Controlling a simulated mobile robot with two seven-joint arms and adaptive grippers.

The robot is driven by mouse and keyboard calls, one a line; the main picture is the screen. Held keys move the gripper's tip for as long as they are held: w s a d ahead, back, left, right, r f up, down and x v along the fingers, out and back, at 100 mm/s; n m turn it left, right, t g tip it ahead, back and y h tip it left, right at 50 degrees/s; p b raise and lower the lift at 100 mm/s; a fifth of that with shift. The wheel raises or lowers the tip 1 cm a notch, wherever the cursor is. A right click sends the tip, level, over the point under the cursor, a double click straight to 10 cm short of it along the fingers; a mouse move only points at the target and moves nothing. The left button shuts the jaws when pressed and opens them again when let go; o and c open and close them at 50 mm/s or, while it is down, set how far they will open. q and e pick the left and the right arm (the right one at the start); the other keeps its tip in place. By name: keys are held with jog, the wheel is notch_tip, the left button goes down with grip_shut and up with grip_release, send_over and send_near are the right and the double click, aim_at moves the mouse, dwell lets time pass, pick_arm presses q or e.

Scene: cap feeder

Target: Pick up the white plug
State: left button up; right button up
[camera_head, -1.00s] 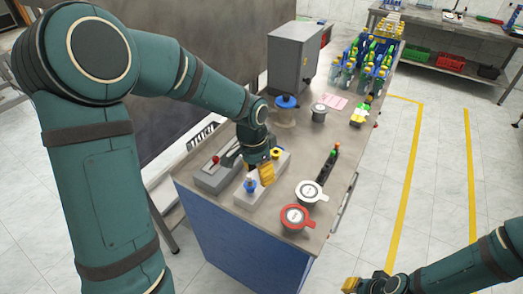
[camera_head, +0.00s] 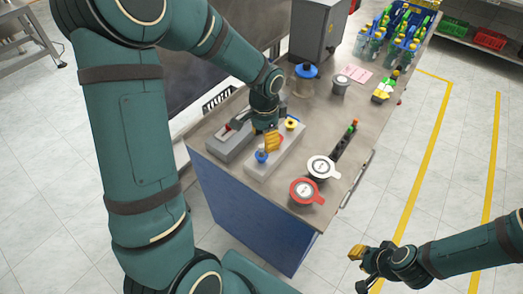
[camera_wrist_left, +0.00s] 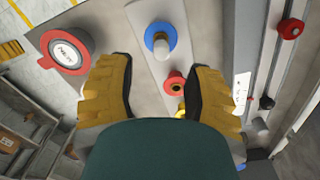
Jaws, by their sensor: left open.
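My left gripper (camera_head: 272,142) is open above the light grey block (camera_head: 262,173) in the head view. A blue-ringed plug with a whitish stem (camera_wrist_left: 160,40) is on the block ahead of the fingers, and also shows in the head view (camera_head: 261,156). A red-ringed plug (camera_wrist_left: 175,82) lies between the fingers in line of sight. A yellow plug (camera_head: 291,122) stands behind the gripper. I cannot tell which is the white plug. My right gripper (camera_head: 360,268) is over the floor, away from the bench.
A white-rimmed lid (camera_head: 320,167) and a red-rimmed lid (camera_head: 306,191) stand near the bench's right edge. A grey lever box (camera_head: 228,138) is left of the block. A blue-topped spool (camera_head: 305,76) and a grey cabinet (camera_head: 318,30) are further back.

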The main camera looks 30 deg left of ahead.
aim_at(261, 146)
pick_arm(q)
jog(key=f, duration=0.1)
jog(key=s+f, duration=0.1)
jog(key=f, duration=0.1)
jog(key=shift+s+a+f+b, duration=0.15)
jog(key=shift+a+f+b, duration=0.1)
jog(key=shift+f+b, duration=0.1)
jog(key=shift+f, duration=0.4)
